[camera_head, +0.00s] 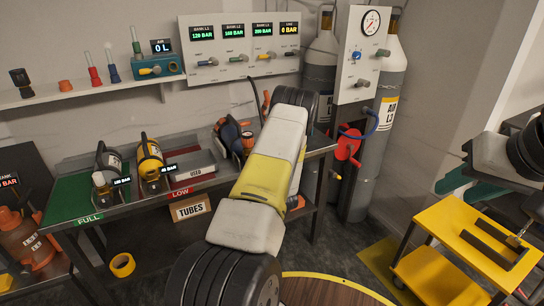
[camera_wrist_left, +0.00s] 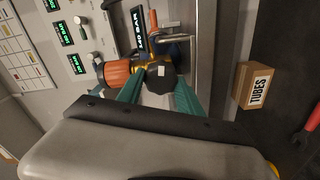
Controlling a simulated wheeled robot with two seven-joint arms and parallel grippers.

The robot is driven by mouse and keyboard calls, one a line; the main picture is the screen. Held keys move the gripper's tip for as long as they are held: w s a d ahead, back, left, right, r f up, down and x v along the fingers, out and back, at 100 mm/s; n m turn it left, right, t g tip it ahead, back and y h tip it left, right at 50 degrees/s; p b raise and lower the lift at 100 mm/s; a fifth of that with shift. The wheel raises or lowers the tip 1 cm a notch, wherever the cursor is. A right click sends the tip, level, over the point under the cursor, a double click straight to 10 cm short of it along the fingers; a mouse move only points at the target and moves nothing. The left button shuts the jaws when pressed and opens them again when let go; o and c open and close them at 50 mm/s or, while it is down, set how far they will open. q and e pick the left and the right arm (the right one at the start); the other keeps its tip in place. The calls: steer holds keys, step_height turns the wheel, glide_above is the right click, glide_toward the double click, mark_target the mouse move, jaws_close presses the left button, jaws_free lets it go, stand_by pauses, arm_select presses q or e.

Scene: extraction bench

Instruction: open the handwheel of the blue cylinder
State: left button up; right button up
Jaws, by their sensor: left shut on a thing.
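The blue cylinder (camera_head: 229,132) lies on the bench in the head view, with an orange part at its right end. My arm hides what is beyond it. In the left wrist view, a dark handwheel (camera_wrist_left: 160,79) sits between the teal fingers of my left gripper (camera_wrist_left: 158,90), which is shut on it. A brass valve body and an orange part (camera_wrist_left: 117,73) show just beyond the handwheel. My left gripper is hidden behind my arm in the head view. My right gripper (camera_head: 468,185) is at the right, its teal fingers apart and empty, above the yellow cart.
A gauge panel (camera_head: 240,45) hangs behind. Tall grey cylinders (camera_head: 388,95) stand right. A yellow cart (camera_head: 470,245) is at lower right.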

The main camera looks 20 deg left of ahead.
arm_select(q)
steer(key=shift+f+n, duration=0.1)
steer(key=shift+n, duration=0.8)
steer(key=o, duration=1.4)
steer(key=v, duration=0.7)
steer(key=shift+s+d, duration=0.25)
steer(key=shift+d, duration=0.05)
